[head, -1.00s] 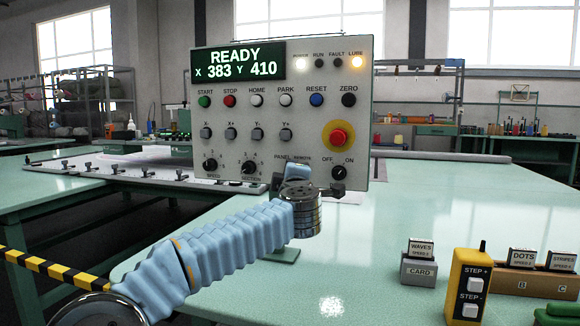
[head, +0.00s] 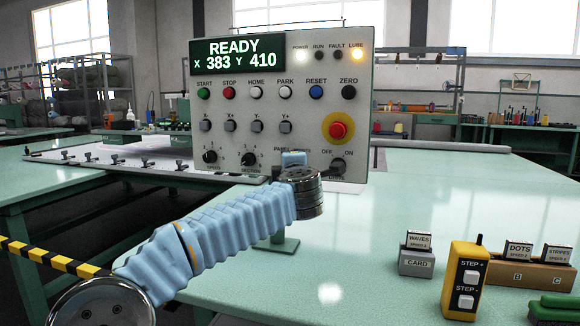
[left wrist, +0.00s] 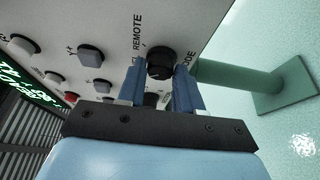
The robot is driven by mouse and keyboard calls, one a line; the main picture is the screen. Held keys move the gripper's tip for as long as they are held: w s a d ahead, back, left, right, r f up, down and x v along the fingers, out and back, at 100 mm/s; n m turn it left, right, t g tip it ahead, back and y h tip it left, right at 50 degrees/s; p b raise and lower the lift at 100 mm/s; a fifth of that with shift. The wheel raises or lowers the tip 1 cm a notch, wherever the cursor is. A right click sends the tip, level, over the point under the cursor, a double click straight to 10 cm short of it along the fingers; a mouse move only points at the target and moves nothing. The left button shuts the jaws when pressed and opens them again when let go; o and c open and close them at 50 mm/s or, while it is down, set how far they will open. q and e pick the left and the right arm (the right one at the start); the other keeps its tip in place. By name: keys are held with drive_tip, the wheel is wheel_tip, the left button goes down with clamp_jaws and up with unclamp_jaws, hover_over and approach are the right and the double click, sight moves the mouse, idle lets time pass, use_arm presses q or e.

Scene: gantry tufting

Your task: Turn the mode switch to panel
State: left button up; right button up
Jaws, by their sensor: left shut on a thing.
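The grey control panel (head: 215,125) stands on the table in the head view. Its mode switch is hidden there behind my left gripper (head: 292,160); only part of the PANEL label shows, and REMOTE is covered. In the left wrist view the mode switch (left wrist: 160,60) is a black round knob beside the words REMOTE and MODE. The blue fingers of my left gripper (left wrist: 159,72) stand on both sides of it, shut on it. I cannot read where its pointer aims. My right gripper is not in view.
The OFF/ON switch (head: 338,166) sits just right of my gripper, with the red stop button (head: 338,130) above. A yellow step pendant (head: 465,275), a card holder (head: 416,262) and a brown card rack (head: 520,275) stand at front right. The green table (head: 420,190) between is clear.

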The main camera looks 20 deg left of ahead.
use_arm(q)
drive_tip(key=o, duration=1)
drive_tip(key=b+v, duration=0.3)
drive_tip(key=v, duration=1)
drive_tip(key=shift+s, duration=0.4)
drive_tip(key=shift+d, duration=0.1)
